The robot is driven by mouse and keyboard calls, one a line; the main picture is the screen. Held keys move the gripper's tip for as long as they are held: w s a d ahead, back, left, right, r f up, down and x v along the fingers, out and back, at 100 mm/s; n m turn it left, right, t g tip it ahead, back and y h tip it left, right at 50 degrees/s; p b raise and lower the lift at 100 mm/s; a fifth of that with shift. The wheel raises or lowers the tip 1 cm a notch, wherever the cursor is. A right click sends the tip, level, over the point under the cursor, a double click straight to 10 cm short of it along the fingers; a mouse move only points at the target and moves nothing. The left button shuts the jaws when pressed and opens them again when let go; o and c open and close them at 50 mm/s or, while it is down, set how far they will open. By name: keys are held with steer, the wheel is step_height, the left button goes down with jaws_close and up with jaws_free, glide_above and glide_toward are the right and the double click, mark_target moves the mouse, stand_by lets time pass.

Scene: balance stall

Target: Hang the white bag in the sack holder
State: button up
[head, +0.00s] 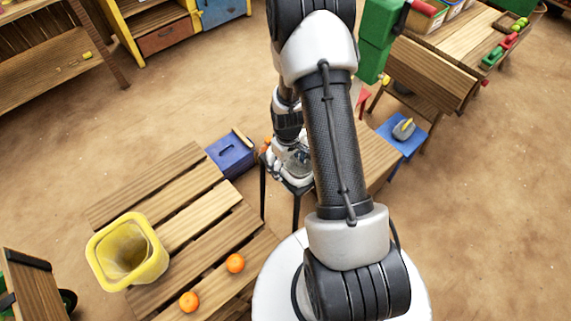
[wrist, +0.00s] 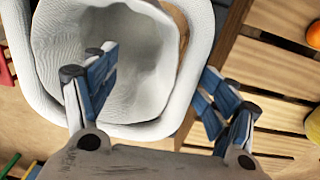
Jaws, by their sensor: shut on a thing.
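The white bag (wrist: 130,125) is in the wrist view, its wide mouth open towards the camera. My gripper (wrist: 157,88) has one blue-padded finger inside the mouth and the other outside its right side, with the bag's wall between them. In the head view my gripper (head: 291,162) is partly behind my arm, and I cannot make out the bag clearly there. A black-legged stand (head: 264,192) is just below my gripper; it may be the sack holder, but its top is mostly hidden.
Right of my arm, a grey weight with a yellow handle (head: 404,129) rests on a blue pad. Open sandy floor lies behind the table.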

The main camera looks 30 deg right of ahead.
steer(key=shift+s+a, duration=0.15)
steer(key=shift+s, duration=0.2)
steer(key=shift+c, duration=0.4)
steer(key=shift+s+a, duration=0.1)
steer(key=shift+a, duration=0.05)
step_height(320, 180, up, 12)
steer(key=shift+w, duration=0.35)
steer(key=shift+a+r, duration=0.1)
steer(key=shift+r, duration=0.15)
steer(key=a+r+t, duration=0.1)
steer(key=a+r, duration=0.3)
steer(key=r, duration=0.5)
steer(key=s+a+r+t, duration=0.1)
steer(key=s+a+r, duration=0.4)
steer(key=s+r, duration=0.3)
steer(key=s+a+r+m+t, duration=0.1)
steer(key=s+a+r, duration=0.3)
steer(key=s+r, duration=0.4)
steer(key=shift+s+a+m+t, duration=0.3)
steer(key=shift+a+t, duration=0.05)
steer(key=shift+t, duration=0.35)
